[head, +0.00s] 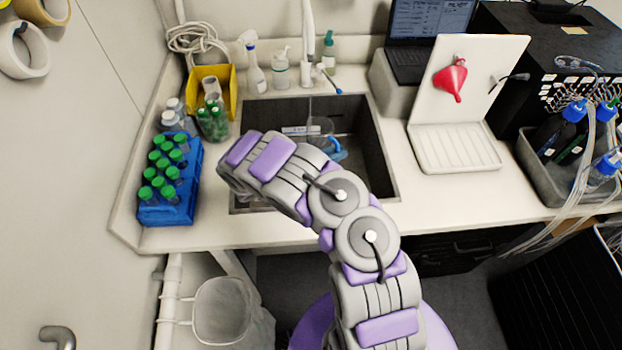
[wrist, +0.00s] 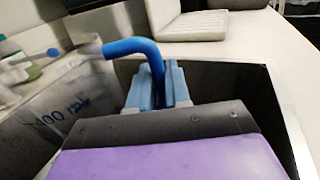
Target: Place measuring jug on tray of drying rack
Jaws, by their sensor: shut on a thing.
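The clear measuring jug (head: 320,127) is in the sink area, partly hidden behind my arm. Its side with printed volume marks (wrist: 62,112) shows at the left of the wrist view. My gripper (wrist: 157,85) has its light blue fingers shut on the jug's blue handle (wrist: 135,46). In the head view my arm hides most of the gripper. The drying rack (head: 482,75) is a white upright panel right of the sink, with a white ribbed tray (head: 455,165) at its foot. Part of the tray shows at the top of the wrist view (wrist: 190,25).
The dark sink (head: 365,140) lies under the jug, with a tap (head: 308,45) behind it. A red funnel (head: 451,79) hangs on the rack panel. The tray looks empty. A blue rack of green-capped bottles (head: 170,180) stands left; a grey tub with tubing (head: 560,180) stands right.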

